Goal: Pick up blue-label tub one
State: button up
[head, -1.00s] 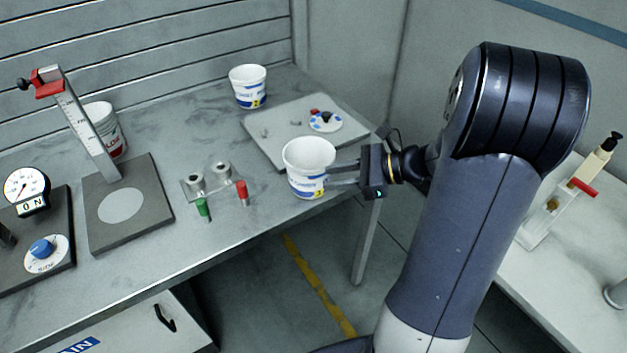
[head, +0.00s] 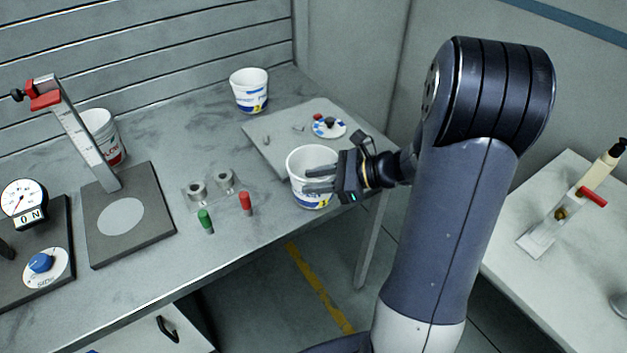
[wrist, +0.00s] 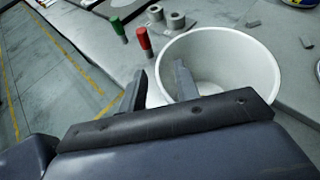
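A white open tub (head: 300,187) with a blue and yellow label stands upright near the table's front right edge; its small digit looks like a 1. In the wrist view the same tub (wrist: 245,60) is empty inside. My gripper (head: 307,180) is at the tub's rim from the right. In the wrist view my gripper (wrist: 160,76) has one finger inside the tub and one outside, the wall between them with gaps visible, so it looks open. A second blue-label tub (head: 249,90), marked with a 2, stands farther back.
A grey board (head: 270,145) with a round dial lies behind the near tub. A red-label tub (head: 100,130) is behind the upright gauge stand (head: 80,130).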

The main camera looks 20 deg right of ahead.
jog(key=shift+c, duration=0.5)
grip_shut()
